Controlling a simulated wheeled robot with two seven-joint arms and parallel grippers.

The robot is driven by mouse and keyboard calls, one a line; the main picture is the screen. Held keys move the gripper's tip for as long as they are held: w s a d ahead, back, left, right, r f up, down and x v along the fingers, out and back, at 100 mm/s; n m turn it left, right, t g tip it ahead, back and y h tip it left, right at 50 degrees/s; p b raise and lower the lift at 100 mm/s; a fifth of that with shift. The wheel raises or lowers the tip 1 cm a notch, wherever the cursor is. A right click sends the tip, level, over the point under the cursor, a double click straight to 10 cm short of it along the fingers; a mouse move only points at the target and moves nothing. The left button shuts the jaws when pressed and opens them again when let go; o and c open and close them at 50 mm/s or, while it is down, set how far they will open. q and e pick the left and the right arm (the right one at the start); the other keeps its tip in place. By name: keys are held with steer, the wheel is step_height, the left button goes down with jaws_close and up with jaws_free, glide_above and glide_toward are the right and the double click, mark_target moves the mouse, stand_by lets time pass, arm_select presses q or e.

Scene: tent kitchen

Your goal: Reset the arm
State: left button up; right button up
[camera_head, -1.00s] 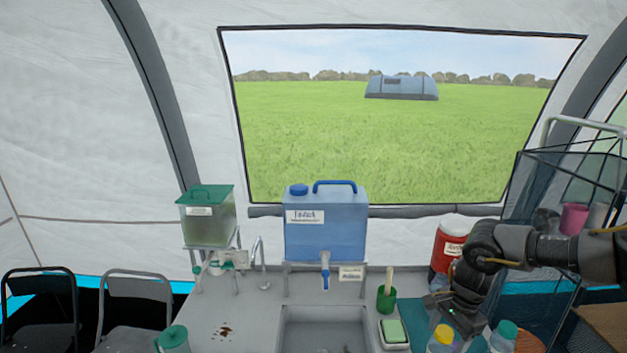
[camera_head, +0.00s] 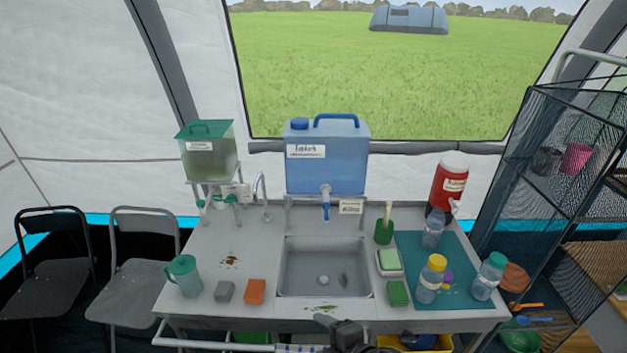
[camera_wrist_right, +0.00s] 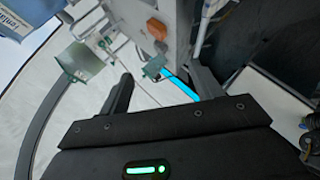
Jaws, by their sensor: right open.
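My right gripper (camera_wrist_right: 160,82) shows in the right wrist view with its two dark fingers spread apart and nothing between them. Beyond the fingers lie the counter edge, an orange sponge (camera_wrist_right: 157,28) and a green pitcher (camera_wrist_right: 154,66), all tilted in that view. In the head view a dark part of my arm (camera_head: 347,335) shows at the bottom middle, in front of the sink table's front edge; its fingers cannot be made out there. My left gripper is not in view.
The sink table (camera_head: 210,318) holds a sink (camera_head: 325,262), a blue water container (camera_head: 326,165), a green-lidded dispenser (camera_head: 208,155) and a red jug (camera_head: 449,188). Several bottles stand on a teal mat (camera_head: 420,298). A mesh rack (camera_head: 535,190) is at right, chairs (camera_head: 145,268) at left.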

steer(key=s+d+f+m+g+h, duration=0.3)
steer(key=s+d+f+m, duration=0.2)
steer(key=s+d+m, duration=0.5)
steer(key=s+d+f+m+g+h, duration=0.2)
steer(key=s+d+f+m+h, duration=0.3)
steer(key=s+d+m, duration=0.6)
step_height(320, 180, down, 40)
steer(key=d+r+n+g+y+b, duration=0.1)
steer(key=g+b, duration=0.1)
steer(key=b, duration=1.1)
steer(key=s+d+f+b, duration=0.1)
steer(key=s+f+b, duration=0.3)
steer(key=s+f, duration=0.3)
steer(key=s+d+f+b, duration=0.2)
steer(key=s+f+b, duration=0.3)
steer(key=f, duration=1.1)
steer(key=s, duration=0.3)
steer(key=shift+s+f+n+g, duration=0.15)
steer(key=shift+f+n+g, duration=0.15)
steer(key=shift+g, duration=0.1)
